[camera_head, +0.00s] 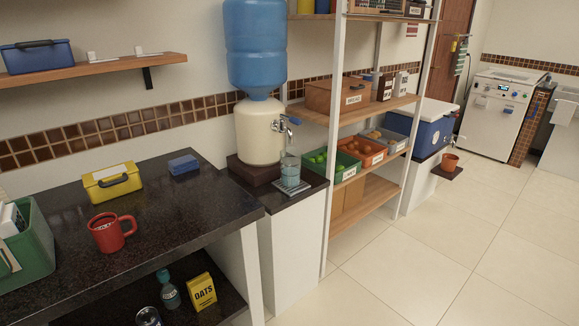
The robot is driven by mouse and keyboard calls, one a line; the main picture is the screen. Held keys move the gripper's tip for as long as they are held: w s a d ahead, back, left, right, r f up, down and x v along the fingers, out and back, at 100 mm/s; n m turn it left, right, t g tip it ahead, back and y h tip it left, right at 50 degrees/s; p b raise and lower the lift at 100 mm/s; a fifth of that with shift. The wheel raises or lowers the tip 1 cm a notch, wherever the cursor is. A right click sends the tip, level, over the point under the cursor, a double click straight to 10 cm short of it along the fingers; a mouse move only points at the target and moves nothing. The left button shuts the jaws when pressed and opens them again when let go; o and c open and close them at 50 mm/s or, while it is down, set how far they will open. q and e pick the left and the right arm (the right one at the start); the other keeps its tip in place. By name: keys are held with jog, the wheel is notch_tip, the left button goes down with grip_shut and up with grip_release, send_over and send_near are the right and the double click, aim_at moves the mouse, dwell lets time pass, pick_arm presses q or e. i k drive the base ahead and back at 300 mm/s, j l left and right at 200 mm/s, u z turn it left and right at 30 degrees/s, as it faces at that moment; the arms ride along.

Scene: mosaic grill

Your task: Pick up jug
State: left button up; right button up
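A clear, jug-like vessel (290,171) stands upright on a small tray (290,188) under the tap (286,126) of the water dispenser (259,132). It looks bluish, and I cannot tell whether it has a handle or holds water. A red mug (111,235) with a handle stands upright on the dark counter (178,211) at the left. A second clear vessel (149,316) shows partly at the bottom edge, on the lower shelf. Neither of my grippers is in view.
The counter also bears a yellow box (112,183), a blue box (183,165) and a green crate (32,257). A bottle (168,290) and an oats box (202,292) stand below. A shelf rack post (333,135) rises right of the dispenser. The tiled floor (440,260) is clear.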

aim_at(290, 171)
jog(key=i+l+u, duration=0.1)
jog(key=i+l, duration=0.15)
jog(key=i+l+u, duration=0.1)
jog(key=l, duration=0.25)
jog(key=i+l+u, duration=0.1)
jog(key=i+l, duration=0.45)
jog(key=i+l+u, duration=0.15)
jog(key=l, duration=0.25)
jog(key=i+l+u, duration=0.1)
jog(key=l, duration=0.3)
jog(key=i+l+u, duration=0.1)
jog(key=i+l, duration=0.2)
jog(key=i+l+u, duration=0.1)
jog(key=l, duration=0.35)
